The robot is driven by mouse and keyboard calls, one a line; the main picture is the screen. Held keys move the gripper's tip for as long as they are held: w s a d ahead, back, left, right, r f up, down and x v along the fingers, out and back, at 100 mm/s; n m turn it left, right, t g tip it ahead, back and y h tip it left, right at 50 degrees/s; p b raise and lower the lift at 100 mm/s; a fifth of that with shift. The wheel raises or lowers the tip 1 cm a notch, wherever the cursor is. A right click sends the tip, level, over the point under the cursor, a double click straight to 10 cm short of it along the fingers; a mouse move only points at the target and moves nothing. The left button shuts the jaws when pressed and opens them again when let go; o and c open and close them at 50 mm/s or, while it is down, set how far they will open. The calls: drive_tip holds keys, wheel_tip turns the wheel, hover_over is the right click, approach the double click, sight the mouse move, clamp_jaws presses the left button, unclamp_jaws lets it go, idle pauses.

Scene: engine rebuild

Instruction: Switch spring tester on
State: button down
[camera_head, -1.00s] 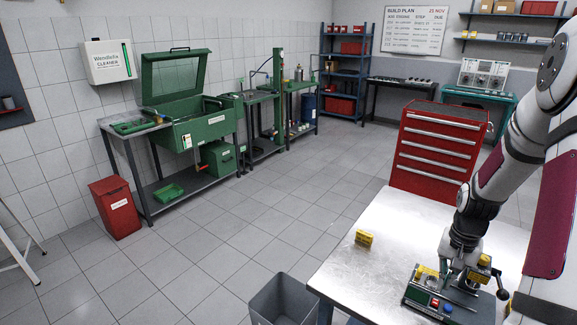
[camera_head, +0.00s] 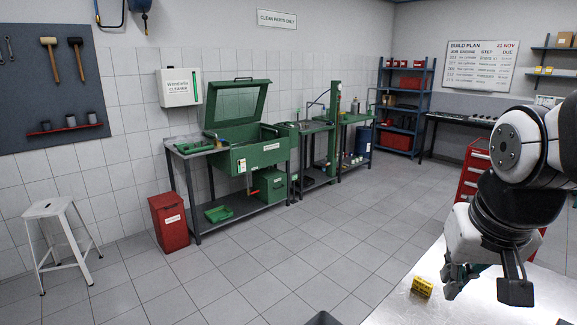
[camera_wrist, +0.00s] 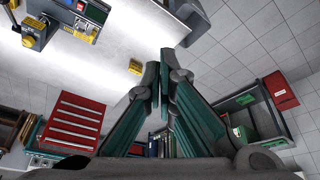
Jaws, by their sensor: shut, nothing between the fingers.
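The spring tester (camera_wrist: 94,14) shows at the top left of the wrist view, partly cut by the frame edge, on the metal-topped table (camera_wrist: 105,55). It has a dark box with a small panel and yellow labels. I cannot tell its switch state. In the head view I cannot make it out. My gripper (camera_wrist: 164,65) is shut and empty, raised in the air and well apart from the tester. In the head view it hangs from my arm at the lower right, over the table.
A small yellow block (camera_head: 422,287) lies near the table's left edge; it also shows in the wrist view (camera_wrist: 135,67). A red drawer cabinet (camera_head: 470,172) stands behind the table. Open tiled floor lies left, with a red bin (camera_head: 168,222) and white stool (camera_head: 52,210).

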drive_tip(key=s+a+r+n+t+y, duration=0.1)
drive_tip(key=s+a+r+n, duration=0.1)
drive_tip(key=s+a, duration=0.4)
drive_tip(key=shift+s+n+t, duration=0.3)
